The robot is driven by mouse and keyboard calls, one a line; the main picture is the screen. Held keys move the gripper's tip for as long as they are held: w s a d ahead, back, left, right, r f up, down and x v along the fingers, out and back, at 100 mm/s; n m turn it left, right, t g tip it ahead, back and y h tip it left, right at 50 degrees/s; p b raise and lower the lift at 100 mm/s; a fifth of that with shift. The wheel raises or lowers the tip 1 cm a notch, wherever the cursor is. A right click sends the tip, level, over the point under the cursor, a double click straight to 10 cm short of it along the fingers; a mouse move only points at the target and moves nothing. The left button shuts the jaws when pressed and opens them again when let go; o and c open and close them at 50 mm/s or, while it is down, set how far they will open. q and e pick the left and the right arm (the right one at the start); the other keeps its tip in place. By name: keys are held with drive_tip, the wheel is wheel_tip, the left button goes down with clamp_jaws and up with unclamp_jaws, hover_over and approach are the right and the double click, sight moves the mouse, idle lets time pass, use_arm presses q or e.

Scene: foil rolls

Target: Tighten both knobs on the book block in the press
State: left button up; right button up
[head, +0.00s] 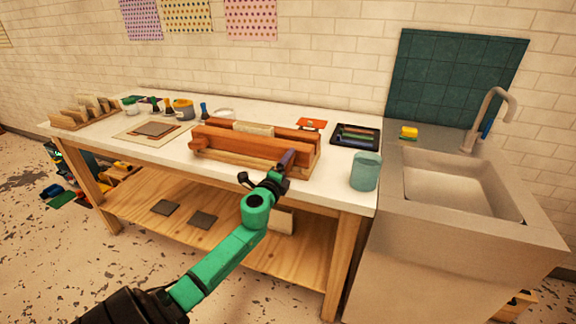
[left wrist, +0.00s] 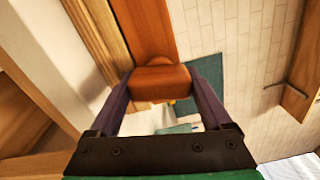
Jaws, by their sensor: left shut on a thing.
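The reddish-brown wooden press (head: 240,146) stands on the white worktable. The pale book block (head: 253,129) sits between its two beams, its top edge showing. My left gripper (head: 288,158) is at the front right end of the press. In the left wrist view my left gripper (left wrist: 158,90) is shut on a brown knob (left wrist: 160,84), with one dark finger on each side. The knob sits against the press beam (left wrist: 145,30). In the head view this knob is hidden by the gripper. My right gripper is out of view.
A teal cup (head: 365,171) stands near the table's front right corner, right of my gripper. A dark tray of foil rolls (head: 355,136) lies behind it. Boards (head: 155,129) and small jars lie left of the press. A sink (head: 458,185) is at the right.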

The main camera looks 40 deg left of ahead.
use_arm(q)
drive_tip(key=m, duration=0.2)
drive_tip(key=f+m, duration=0.1)
drive_tip(key=m, duration=0.1)
drive_tip(key=shift+d+m, duration=0.1)
drive_tip(key=shift+m, duration=0.3)
drive_tip(key=m, duration=0.3)
drive_tip(key=shift+r+m, duration=0.1)
drive_tip(key=shift+m, duration=0.2)
drive_tip(key=m+p, duration=0.1)
drive_tip(key=m, duration=0.3)
drive_tip(key=shift+m, duration=0.3)
drive_tip(key=m+p, duration=0.1)
drive_tip(key=m, duration=0.3)
drive_tip(key=shift+p, duration=0.3)
